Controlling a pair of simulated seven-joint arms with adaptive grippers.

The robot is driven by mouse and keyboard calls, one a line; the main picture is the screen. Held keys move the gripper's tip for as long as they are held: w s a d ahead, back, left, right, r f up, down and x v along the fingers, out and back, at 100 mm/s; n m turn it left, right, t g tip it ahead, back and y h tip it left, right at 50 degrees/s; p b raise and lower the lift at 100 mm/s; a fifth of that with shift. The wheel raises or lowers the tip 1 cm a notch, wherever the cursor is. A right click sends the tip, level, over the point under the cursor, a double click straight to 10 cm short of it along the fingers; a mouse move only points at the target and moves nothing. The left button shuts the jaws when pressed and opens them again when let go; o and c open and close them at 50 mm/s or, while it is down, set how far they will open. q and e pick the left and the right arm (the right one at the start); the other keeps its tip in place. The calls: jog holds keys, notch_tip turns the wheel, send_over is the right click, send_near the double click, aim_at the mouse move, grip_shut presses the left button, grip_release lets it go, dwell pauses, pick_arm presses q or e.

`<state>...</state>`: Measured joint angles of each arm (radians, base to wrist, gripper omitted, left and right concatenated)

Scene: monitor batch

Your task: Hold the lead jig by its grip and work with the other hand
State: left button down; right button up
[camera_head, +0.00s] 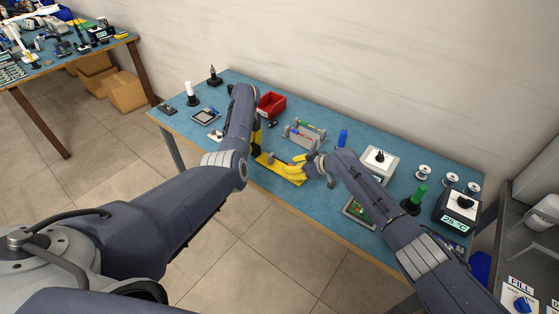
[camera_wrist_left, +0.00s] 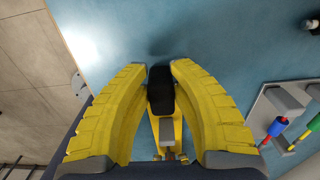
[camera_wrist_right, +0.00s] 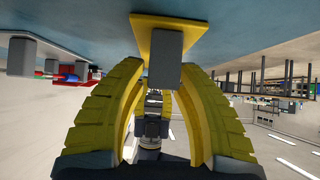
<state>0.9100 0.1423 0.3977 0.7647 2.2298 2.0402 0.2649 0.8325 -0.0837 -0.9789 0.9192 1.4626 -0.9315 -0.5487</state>
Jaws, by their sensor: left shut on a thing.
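The lead jig is a flat yellow plate (camera_head: 266,163) near the front edge of the blue table, with a black upright grip and a grey block. My left gripper (camera_head: 257,136) is shut on the black grip (camera_wrist_left: 160,90), and the plate (camera_wrist_left: 167,132) shows beyond it in the left wrist view. My right gripper (camera_head: 297,167) is over the plate's right part. In the right wrist view its fingers (camera_wrist_right: 163,72) are apart, with the grey block (camera_wrist_right: 167,58) just beyond the tips; I cannot tell if they touch. The plate (camera_wrist_right: 150,32) shows behind that block.
A grey rack with coloured parts (camera_head: 304,134) stands behind the jig. A red bin (camera_head: 270,105) is further back. A green circuit board (camera_head: 359,211) lies right, under my right arm. A white device (camera_head: 379,161), spools (camera_head: 423,173) and a temperature unit (camera_head: 456,212) fill the right end.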

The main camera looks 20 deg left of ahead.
jog(key=v, duration=1.2)
jog(key=shift+d, duration=0.1)
dwell(0.4)
pick_arm(q)
jog(key=c, duration=1.1)
grip_release()
